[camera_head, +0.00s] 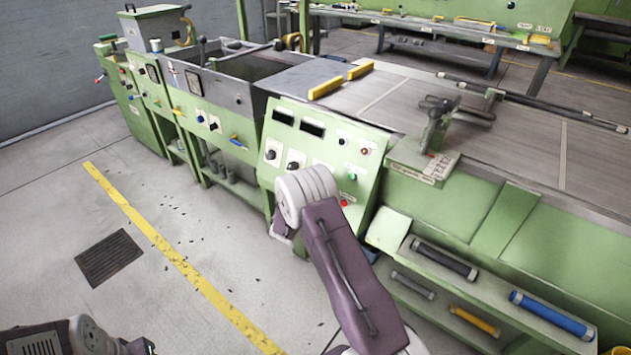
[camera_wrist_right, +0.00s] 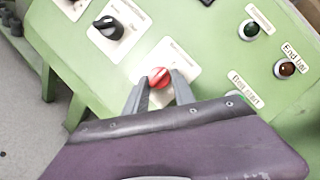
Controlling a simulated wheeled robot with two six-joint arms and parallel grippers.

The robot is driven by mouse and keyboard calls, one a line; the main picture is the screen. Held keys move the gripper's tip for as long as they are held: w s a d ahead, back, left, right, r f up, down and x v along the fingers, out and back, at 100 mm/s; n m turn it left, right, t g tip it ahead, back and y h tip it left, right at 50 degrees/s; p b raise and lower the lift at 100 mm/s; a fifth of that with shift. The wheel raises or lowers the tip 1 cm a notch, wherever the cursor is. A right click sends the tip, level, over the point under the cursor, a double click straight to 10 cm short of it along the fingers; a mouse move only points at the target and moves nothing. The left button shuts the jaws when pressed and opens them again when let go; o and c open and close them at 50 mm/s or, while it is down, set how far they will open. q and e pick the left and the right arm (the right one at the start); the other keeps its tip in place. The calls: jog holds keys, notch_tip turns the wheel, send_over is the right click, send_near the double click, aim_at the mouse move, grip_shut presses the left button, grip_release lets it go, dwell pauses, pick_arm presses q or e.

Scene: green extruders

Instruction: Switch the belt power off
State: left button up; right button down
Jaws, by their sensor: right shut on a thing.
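In the right wrist view, a red rotary knob (camera_wrist_right: 158,78) sits on a white label plate on the sloping green control panel (camera_wrist_right: 75,45). My right gripper (camera_wrist_right: 158,82) is shut on this knob, one grey finger on each side. The label's text is too blurred to read. In the head view, the green panel (camera_head: 328,152) stands mid-picture, and my right arm's pale joint and purple link hide the knob and the right gripper. Part of my left arm shows at the lower left, but its gripper is not in view.
Beside the knob are a black rotary knob (camera_wrist_right: 110,28), a dark green button (camera_wrist_right: 249,30) and a dark red button (camera_wrist_right: 286,68). A green button (camera_head: 352,176) and a red button (camera_head: 344,203) sit near my right arm. The grey belt (camera_head: 400,100) lies behind the panel.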

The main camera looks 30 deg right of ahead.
dwell(0.3)
jog(key=c, duration=1.1)
grip_release()
jog(key=p+v, duration=0.2)
jog(key=v, duration=0.7)
